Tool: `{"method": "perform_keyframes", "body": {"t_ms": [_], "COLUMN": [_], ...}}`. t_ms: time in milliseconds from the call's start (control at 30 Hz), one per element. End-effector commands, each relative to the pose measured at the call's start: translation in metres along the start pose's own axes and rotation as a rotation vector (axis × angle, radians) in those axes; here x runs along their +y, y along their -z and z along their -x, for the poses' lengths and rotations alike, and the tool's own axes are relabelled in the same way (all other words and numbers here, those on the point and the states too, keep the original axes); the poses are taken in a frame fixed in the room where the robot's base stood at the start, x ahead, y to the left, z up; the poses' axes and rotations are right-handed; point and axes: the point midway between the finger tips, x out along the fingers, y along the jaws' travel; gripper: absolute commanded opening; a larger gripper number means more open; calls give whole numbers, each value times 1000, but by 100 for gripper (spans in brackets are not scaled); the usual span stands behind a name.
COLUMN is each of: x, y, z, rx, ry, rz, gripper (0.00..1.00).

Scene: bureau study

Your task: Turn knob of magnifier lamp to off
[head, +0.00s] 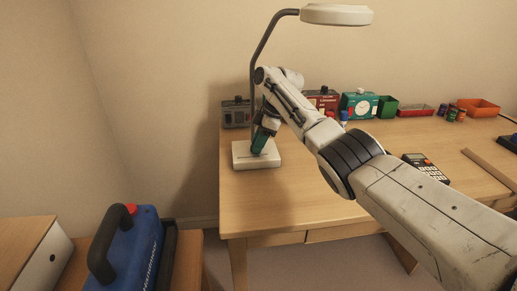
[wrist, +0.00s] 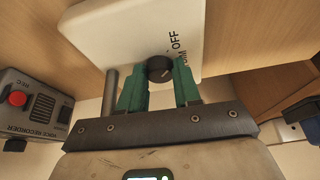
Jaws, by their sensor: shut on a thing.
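The magnifier lamp stands at the desk's left end, with a white square base (head: 242,158), a dark curved stem and a white round head (head: 337,14) above. In the wrist view its white base (wrist: 125,38) carries a dark round knob (wrist: 159,69). The base is printed with "OFF" and what looks like "DIM" beside the knob. A pale mark shows on the knob; its exact setting is hard to read. My gripper (wrist: 160,80) has its green fingers on either side of the knob, shut on it. In the head view my gripper (head: 262,142) points down at the base and hides the knob.
A grey voice recorder (wrist: 37,103) stands close by the lamp base. Along the back are a red box (head: 324,103), a teal-green clock-like box (head: 359,105) and several trays. A calculator (head: 425,168) lies to the right. A blue case (head: 130,250) stands at lower left.

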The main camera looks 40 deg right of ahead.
Motion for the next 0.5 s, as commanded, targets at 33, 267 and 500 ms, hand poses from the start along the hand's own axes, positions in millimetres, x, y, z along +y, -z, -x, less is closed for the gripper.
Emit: {"method": "perform_keyframes", "body": {"t_ms": [33,267,500], "x": [0,0,0], "y": [-1,0,0], "z": [-4,-2,-1], "rx": [-1,0,0], "ry": [7,28,35], "rz": [14,64,81], "gripper": [2,2,2]}}
